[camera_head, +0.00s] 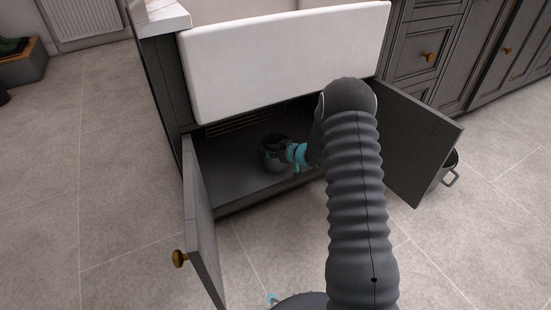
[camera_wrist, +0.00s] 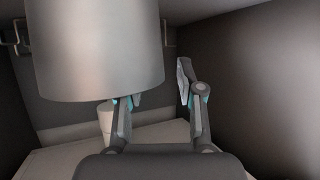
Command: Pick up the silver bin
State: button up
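The silver bin (camera_head: 275,160) stands inside the open cabinet under the sink, near its front. In the wrist view, a large silver cylinder, the bin (camera_wrist: 95,50), fills the upper left, very close to the camera. My gripper (camera_head: 296,154), with teal parts, is at the bin's right side in the head view. In the wrist view my gripper (camera_wrist: 162,86) has its fingers apart. The right finger is clear of the bin, and the left fingertip is partly hidden by it. I cannot tell whether either finger touches the bin.
The left cabinet door (camera_head: 204,235) and right cabinet door (camera_head: 415,145) stand open on either side. The white sink front (camera_head: 285,62) hangs above the opening.

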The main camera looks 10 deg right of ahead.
jog(key=shift+w, duration=0.1)
jog(key=shift+c, duration=0.2)
grip_shut()
